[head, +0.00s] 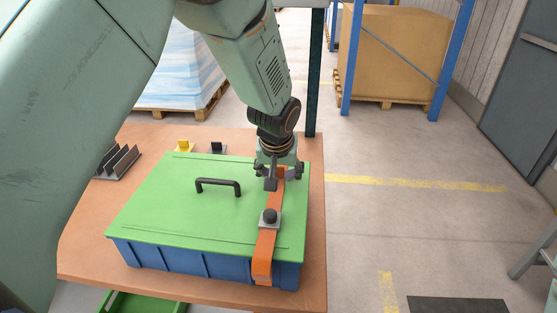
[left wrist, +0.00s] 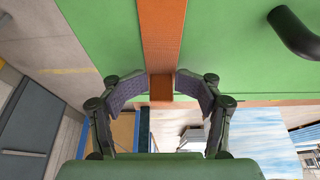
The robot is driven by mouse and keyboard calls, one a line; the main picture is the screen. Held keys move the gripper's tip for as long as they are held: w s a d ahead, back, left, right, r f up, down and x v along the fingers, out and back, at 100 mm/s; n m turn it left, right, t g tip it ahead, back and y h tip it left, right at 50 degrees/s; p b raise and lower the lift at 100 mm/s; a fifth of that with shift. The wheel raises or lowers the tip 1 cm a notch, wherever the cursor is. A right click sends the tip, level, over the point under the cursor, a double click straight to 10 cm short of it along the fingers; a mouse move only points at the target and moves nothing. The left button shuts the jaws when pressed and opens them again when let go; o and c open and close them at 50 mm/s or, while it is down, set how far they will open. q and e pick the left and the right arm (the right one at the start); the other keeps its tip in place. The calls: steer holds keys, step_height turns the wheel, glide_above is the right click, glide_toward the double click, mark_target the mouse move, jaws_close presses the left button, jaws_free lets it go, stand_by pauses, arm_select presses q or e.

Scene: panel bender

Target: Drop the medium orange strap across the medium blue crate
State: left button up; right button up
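The orange strap (head: 265,243) lies across the right part of the green lid (head: 180,205) of the blue crate (head: 190,262). Its near end hangs over the crate's front side, and a grey buckle with a dark knob (head: 270,217) sits on it. My left gripper (head: 278,175) is over the strap's far end. In the left wrist view, the strap (left wrist: 162,35) runs between the open fingers (left wrist: 161,88), with a brown block at its end between the pads. The fingers stand apart on both sides of it. The far side of the crate is hidden. My right gripper is not in view.
The crate stands on an orange-brown table (head: 316,230). A black handle (head: 218,186) rises from the lid. A grey slotted rack (head: 117,161) and a small yellow piece (head: 184,146) are at the back left. A green bin (head: 140,303) is below the front edge.

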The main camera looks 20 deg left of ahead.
arm_select(q)
steer(key=a+v, duration=0.1)
steer(key=v, duration=0.9)
steer(key=shift+s+d, duration=0.15)
steer(key=shift+d, duration=0.35)
